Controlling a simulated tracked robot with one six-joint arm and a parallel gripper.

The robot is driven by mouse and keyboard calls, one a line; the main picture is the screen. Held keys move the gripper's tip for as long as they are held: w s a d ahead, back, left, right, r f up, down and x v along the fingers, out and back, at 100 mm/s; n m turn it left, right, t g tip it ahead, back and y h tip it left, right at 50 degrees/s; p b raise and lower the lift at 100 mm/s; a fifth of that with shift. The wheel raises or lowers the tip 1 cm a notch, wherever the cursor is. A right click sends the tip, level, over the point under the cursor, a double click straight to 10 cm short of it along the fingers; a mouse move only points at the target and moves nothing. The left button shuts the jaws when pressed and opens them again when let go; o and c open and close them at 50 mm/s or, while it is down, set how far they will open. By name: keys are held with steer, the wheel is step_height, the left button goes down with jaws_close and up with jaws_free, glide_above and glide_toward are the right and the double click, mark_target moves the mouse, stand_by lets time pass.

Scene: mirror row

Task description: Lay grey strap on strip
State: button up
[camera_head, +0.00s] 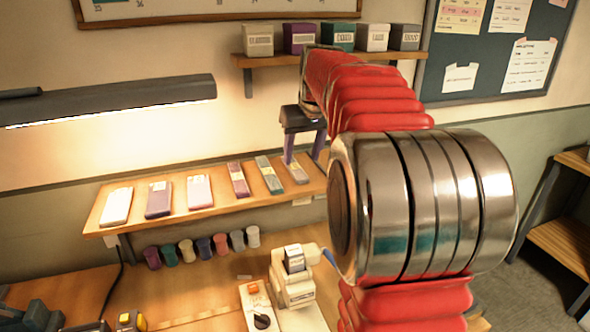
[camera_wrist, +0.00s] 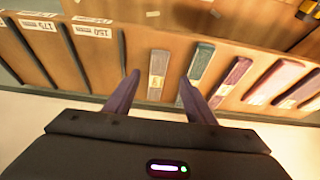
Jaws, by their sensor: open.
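The grey strap (camera_head: 297,173) lies flat on the wooden strip (camera_head: 135,223), at the right end of the visible row. It also shows in the wrist view (camera_wrist: 157,75), with a pale label. My gripper (camera_head: 303,160) is open. In the wrist view my gripper (camera_wrist: 159,78) has one fingertip on each side of the grey strap; I cannot tell whether they touch it. Left of the strap in the wrist view, the strip (camera_wrist: 95,60) has bare places divided by dark bars, with labels such as 150 and 175. My arm hides that part in the head view.
A green strap (camera_head: 269,175) lies close beside the grey one, then purple (camera_head: 238,180) and paler pieces. Coloured spools (camera_head: 203,247) stand below the strip. A white machine (camera_head: 293,280) is on the bench. A lamp (camera_head: 110,100) hangs at left; a boxed shelf (camera_head: 268,61) is above.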

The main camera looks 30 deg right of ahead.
mark_target(298, 171)
steer(key=shift+w+d+f, duration=0.1)
steer(key=shift+w+f, duration=0.15)
steer(key=shift+f, duration=0.45)
steer(key=shift+w+x, duration=0.2)
steer(key=shift+x, duration=2.4)
steer(key=shift+d+r, duration=0.1)
steer(key=shift+d, duration=0.1)
steer(key=c, duration=1.3)
steer(key=shift+o, duration=0.2)
steer(key=shift+w+r, duration=0.1)
steer(key=shift+r, duration=0.05)
step_height(298, 171, up, 10)
